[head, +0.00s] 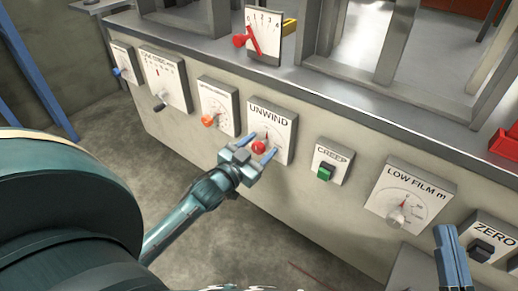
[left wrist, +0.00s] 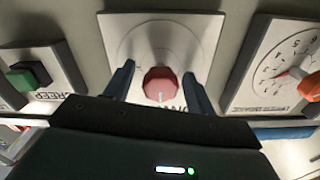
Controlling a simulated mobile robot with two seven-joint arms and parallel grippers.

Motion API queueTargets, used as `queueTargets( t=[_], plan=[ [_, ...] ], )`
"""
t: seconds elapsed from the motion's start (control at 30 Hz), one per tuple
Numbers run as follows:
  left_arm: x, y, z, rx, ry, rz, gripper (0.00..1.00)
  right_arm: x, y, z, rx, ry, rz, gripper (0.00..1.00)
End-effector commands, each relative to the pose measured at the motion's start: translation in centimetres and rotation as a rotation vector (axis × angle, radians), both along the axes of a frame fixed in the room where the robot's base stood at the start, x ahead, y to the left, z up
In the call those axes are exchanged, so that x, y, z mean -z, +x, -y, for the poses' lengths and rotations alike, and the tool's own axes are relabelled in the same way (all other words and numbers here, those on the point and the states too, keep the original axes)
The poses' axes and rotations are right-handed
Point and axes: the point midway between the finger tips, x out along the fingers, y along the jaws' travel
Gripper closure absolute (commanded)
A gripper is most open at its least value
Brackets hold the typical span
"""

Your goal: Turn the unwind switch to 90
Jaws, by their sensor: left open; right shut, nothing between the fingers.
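The unwind switch is a red round knob (head: 259,147) on a white plate labelled UNWIND (head: 283,120) on the machine's front panel. My left gripper (head: 263,151) is open in front of this plate, with one blue finger on each side of the knob. In the left wrist view the red knob (left wrist: 160,86) sits between the two open fingers (left wrist: 158,88), with a gap on both sides. A pale mark shows on the knob's face. My right gripper (head: 450,243) is only partly in view at the lower right, shut and away from the switch.
An orange knob (head: 208,121) on its plate is left of the unwind plate. A green CREEP button (head: 325,172) and the LOW FILM dial (head: 397,216) are to the right.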

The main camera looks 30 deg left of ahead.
Motion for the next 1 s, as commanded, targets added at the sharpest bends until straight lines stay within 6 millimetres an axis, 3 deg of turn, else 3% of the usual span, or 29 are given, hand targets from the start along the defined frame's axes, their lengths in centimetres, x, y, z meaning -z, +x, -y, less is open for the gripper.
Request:
queueTargets(
  t=[0.23,0.77,1.0],
  plan=[
    [-0.03,0.04,0.01,0.0,0.0,0.0,0.46,-0.33,0.11,0.03,0.001,-0.001,0.013,1.0],
    [-0.02,0.01,0.04,0.0,0.0,0.001,0.89,-0.07,-0.01,0.03,0.0,0.0,0.004,1.0],
    [-0.11,0.01,0.06,0.0,0.022,0.003,0.89,-0.14,-0.04,0.02,0.0,0.0,-0.006,1.0]
  ],
)
